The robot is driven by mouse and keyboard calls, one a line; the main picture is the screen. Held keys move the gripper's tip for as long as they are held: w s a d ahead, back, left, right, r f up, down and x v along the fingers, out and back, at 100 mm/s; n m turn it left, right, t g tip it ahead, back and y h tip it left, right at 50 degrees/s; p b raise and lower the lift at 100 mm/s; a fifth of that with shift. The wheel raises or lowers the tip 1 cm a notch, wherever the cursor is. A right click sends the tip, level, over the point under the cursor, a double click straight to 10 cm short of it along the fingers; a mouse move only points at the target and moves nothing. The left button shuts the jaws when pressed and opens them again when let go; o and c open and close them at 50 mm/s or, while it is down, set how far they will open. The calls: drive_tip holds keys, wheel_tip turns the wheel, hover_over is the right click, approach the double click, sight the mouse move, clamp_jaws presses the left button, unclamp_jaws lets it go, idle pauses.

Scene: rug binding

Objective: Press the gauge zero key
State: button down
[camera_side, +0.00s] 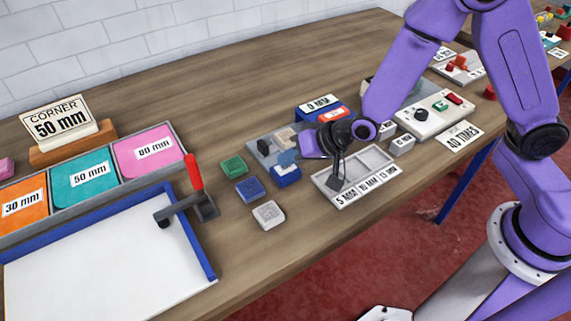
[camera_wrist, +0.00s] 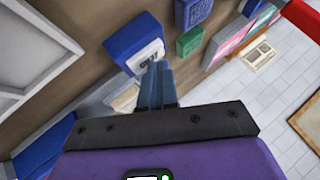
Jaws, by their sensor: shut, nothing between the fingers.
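A sign reading "0 MM" (camera_side: 319,103) stands at the back, with a blue and orange-red unit (camera_side: 333,115) in front of it, partly hidden by my arm.
Green (camera_side: 233,166), blue (camera_side: 250,190) and grey (camera_side: 268,214) blocks lie left of my gripper. A white compartment tray (camera_side: 330,190) is to the right. A red-handled lever (camera_side: 194,175) stands left by the blue-edged white board (camera_side: 100,265). A button panel (camera_side: 405,122) is farther right.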

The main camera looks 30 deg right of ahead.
sight(290, 167)
drive_tip(key=shift+r, duration=0.8)
drive_tip(key=shift+r, duration=2.55)
drive_tip(key=s+d+r+n+g+h, duration=0.2)
drive_tip(key=s+d+n, duration=0.5)
drive_tip(key=s, duration=0.6)
drive_tip(key=s+d+r+n+g+h, duration=0.3)
drive_tip(key=s+d+n+g, duration=0.2)
drive_tip(key=s+d, duration=0.6)
drive_tip(key=shift+s+d+r+n, duration=0.3)
drive_tip(key=shift+s+n, duration=0.9)
drive_tip(key=shift+s, duration=0.05)
